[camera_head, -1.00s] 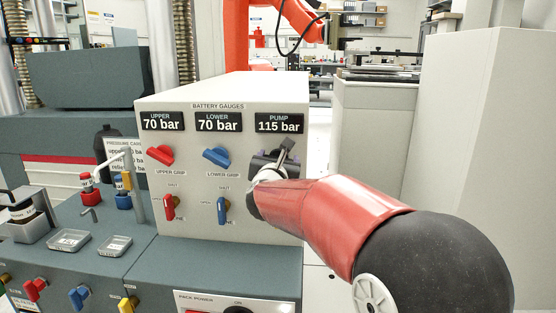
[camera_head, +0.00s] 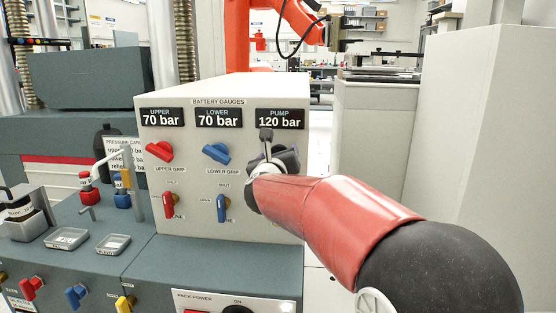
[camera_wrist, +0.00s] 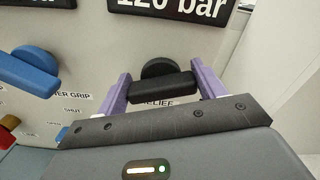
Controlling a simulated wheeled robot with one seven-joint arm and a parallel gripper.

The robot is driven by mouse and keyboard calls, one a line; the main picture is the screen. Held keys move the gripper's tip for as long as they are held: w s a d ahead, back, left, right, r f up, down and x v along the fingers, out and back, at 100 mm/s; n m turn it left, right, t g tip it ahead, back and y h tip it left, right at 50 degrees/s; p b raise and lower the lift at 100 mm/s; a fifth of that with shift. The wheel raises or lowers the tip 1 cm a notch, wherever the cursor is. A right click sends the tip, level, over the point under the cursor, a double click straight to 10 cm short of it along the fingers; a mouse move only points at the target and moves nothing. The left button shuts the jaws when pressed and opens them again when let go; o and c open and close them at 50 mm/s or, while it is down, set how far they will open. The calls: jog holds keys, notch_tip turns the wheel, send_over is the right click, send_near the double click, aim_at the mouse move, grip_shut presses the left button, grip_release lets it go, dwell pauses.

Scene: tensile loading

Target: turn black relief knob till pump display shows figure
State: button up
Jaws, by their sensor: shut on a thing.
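The black relief knob (camera_wrist: 160,95) shows in the wrist view, with its bar slightly tilted and the partly covered word RELIEF below it. My gripper (camera_wrist: 162,82) has its two purple fingers at the ends of the bar, shut on it. In the head view my gripper (camera_head: 272,158) is at the right of the gauge panel and my wrist hides most of the knob. The pump display (camera_head: 280,119) reads 120 bar; its lower part also shows in the wrist view (camera_wrist: 178,9).
The upper and lower displays (camera_head: 162,118) (camera_head: 219,118) both read 70 bar. A red upper grip knob (camera_head: 159,151) and a blue lower grip knob (camera_head: 216,153) sit left of my gripper. Small red and blue shut-off levers (camera_head: 168,204) (camera_head: 222,207) are below them.

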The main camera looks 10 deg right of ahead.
jog(key=n, duration=0.3)
jog(key=shift+a+f+n, duration=0.1)
jog(key=shift+n, duration=0.3)
jog(key=n, duration=0.3)
jog(key=shift+a+n, duration=0.1)
jog(key=shift+n, duration=0.2)
jog(key=n+p, duration=0.1)
jog(key=n, duration=0.5)
jog(key=shift+f+p, duration=0.2)
jog(key=shift+p, duration=0.15)
jog(key=n+p, duration=0.1)
jog(key=n, duration=0.2)
jog(key=n+p, duration=0.1)
jog(key=n, duration=0.1)
jog(key=shift+f+n, duration=0.2)
jog(key=shift+n, duration=0.2)
jog(key=n+p, duration=0.1)
jog(key=n, duration=0.3)
jog(key=shift+f+n+p, duration=0.2)
jog(key=shift+n+p, duration=0.15)
jog(key=shift+n, duration=0.05)
jog(key=o, duration=1)
